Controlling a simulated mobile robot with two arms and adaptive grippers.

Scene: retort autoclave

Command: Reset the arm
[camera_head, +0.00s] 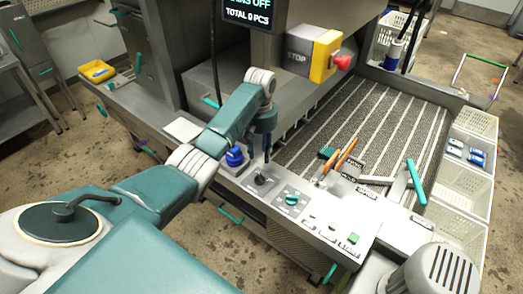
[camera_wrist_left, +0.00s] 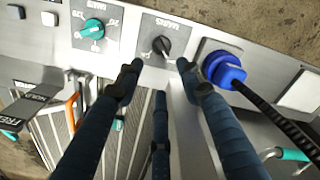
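My left gripper (camera_head: 261,150) hangs over the control panel (camera_head: 328,208) at the machine's front edge. In the left wrist view its dark blue fingers (camera_wrist_left: 158,70) are spread apart with nothing between them. A black rotary knob (camera_head: 262,180) lies just beyond the fingertips; in the left wrist view the knob (camera_wrist_left: 162,46) shows between and ahead of them. A blue plug with a black cable (camera_head: 234,156) is beside the fingers; in the left wrist view this plug (camera_wrist_left: 222,70) is close to the right-hand finger. I do not see my right gripper.
A teal knob (camera_head: 292,199) sits beside the black one. A yellow stop box (camera_head: 325,55) with a red button juts out above the panel. A striped conveyor bed (camera_head: 390,130) lies behind, with orange-handled tools (camera_head: 341,154) at its near edge. White crates (camera_head: 462,172) stand at right.

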